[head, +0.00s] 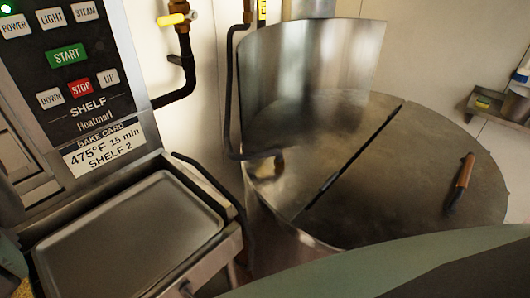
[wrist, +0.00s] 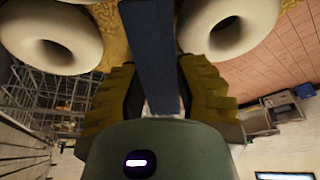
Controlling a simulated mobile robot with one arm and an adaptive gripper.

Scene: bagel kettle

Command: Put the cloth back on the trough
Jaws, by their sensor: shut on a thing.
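In the wrist view my gripper (wrist: 160,98) has its two ridged yellow-brown fingers on either side of a dark blue strip (wrist: 152,50) and is shut on it. The strip runs up out of the frame between pale, ring-shaped bagels (wrist: 58,32). I cannot tell whether this strip is the cloth or a stiff piece. No cloth is clearly seen elsewhere, and I cannot make out a trough.
Left are an oven control panel (head: 75,75) and an empty metal tray (head: 130,240). Yellow crumbs lie under the bagels. A wall shelf (head: 485,105) is at right.

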